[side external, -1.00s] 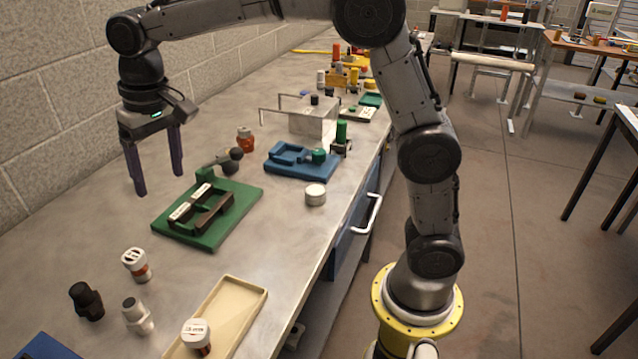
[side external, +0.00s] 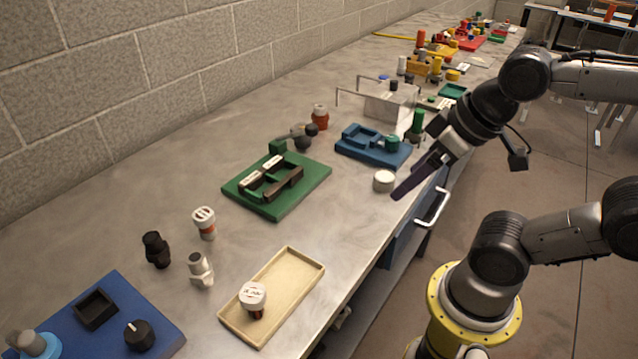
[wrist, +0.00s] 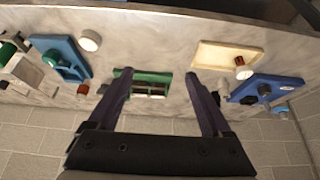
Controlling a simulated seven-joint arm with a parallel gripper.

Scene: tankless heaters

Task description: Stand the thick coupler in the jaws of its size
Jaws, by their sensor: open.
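A green base (side external: 310,183) carries a jaw fixture (side external: 270,184) with pale label plates and dark bars; the base also shows between my fingers in the wrist view (wrist: 150,76). Coupler-like fittings stand left of it: a white-topped one with an orange band (side external: 204,222), a black one (side external: 157,250) and a pale grey one (side external: 200,268). A white-capped, dark red one (side external: 252,297) stands in the cream tray (side external: 290,272). I cannot tell which is the thick coupler. My gripper (side external: 398,192) is open and empty, fingers slanting down near the bench's front edge, right of the green base.
A white disc (side external: 383,181) lies near my fingertips. A blue fixture (side external: 372,152) and an orange-red fitting (side external: 320,117) stand behind. A blue panel (side external: 110,305) with a black knob is at lower left. Bare bench lies between the green base and the tray.

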